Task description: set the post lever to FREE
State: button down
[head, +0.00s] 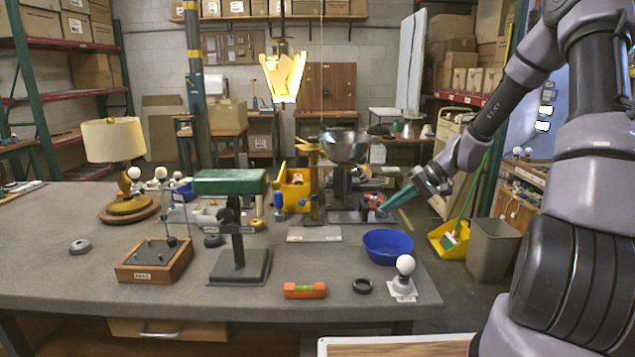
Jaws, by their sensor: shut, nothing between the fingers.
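My gripper (384,208) reaches in from the right, its teal fingers shut and empty, pointing down-left over the back right of the bench. The fingertips are close to a small red-orange part (374,200) beside a dark post stand (340,190); I cannot tell whether they touch. A metal bowl (345,147) sits at the top of this stand. A yellow-orange post (313,175) stands just left of it, with small blue parts (278,200) nearby. I cannot tell for sure which part is the post lever, and no FREE marking is readable.
A blue bowl (388,246) and a white bulb on a base (404,278) stand at the right edge. A green-topped stand (232,230), a wooden box (153,260), an orange level (305,290) and a lamp (115,150) occupy the bench (100,295). The front left is clear.

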jog(key=s+d+r+m+t+h, duration=0.2)
jog(key=s+r+t+h, duration=0.1)
jog(key=s+r, duration=0.8)
jog(key=s+d+r+m+t+h, duration=0.2)
jog(key=s+r+h, duration=0.3)
jog(key=s+r, duration=0.7)
notch_tip(320, 180, up, 4)
jog(key=shift+s+d+f+t, duration=0.2)
jog(key=shift+d+t, duration=0.2)
jog(key=shift+t, duration=0.4)
